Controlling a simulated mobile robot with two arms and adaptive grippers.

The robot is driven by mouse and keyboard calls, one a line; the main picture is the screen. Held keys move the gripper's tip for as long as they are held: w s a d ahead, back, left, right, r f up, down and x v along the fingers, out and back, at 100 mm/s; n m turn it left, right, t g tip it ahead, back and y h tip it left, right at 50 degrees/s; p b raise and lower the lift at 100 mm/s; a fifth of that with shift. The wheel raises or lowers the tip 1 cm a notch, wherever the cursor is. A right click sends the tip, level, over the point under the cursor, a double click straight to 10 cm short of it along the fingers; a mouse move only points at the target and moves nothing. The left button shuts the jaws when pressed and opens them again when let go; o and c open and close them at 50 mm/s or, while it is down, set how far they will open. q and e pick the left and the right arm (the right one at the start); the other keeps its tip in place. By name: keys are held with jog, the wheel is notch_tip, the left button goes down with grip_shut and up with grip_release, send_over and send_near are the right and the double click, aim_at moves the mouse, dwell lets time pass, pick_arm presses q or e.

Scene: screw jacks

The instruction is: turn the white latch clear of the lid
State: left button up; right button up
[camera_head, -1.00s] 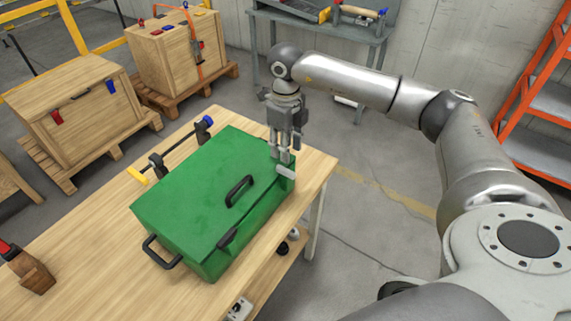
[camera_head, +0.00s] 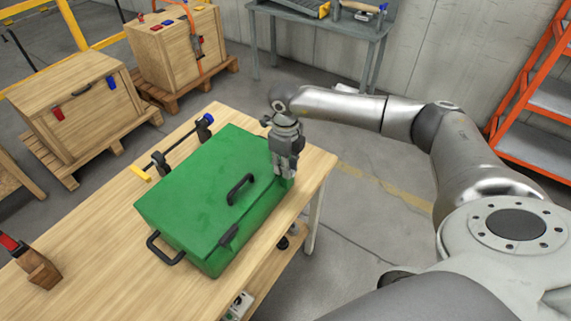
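A green metal box (camera_head: 205,192) with a closed lid lies on the wooden table. It has a black handle (camera_head: 239,188) on the lid and a black latch (camera_head: 228,236) on the near front edge. My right gripper (camera_head: 285,175) points down at the box's far right end, where the white latch is. The gripper's fingers cover the white latch, so its angle and any contact are hidden. I cannot tell whether the fingers are open or shut on it. My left gripper is out of view.
A clamp bar (camera_head: 180,149) with yellow and blue ends lies behind the box on the table (camera_head: 85,250). A red-topped wooden block (camera_head: 32,264) sits at the table's left. Wooden crates (camera_head: 76,108) and an orange rack (camera_head: 540,110) stand beyond.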

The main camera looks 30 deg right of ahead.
grip_shut()
jog(key=shift+m, duration=0.3)
jog(key=m+b, duration=0.2)
jog(key=m, duration=0.1)
jog(key=shift+f, duration=0.1)
jog(key=m+b, duration=0.1)
jog(key=m, duration=0.4)
jog(key=shift+b, duration=0.3)
jog(key=m+b, duration=0.1)
jog(key=m, duration=0.3)
jog(key=shift+m, duration=0.3)
jog(key=shift+m+b, duration=0.35)
jog(key=shift+m, duration=1.95)
jog(key=shift+r, duration=0.2)
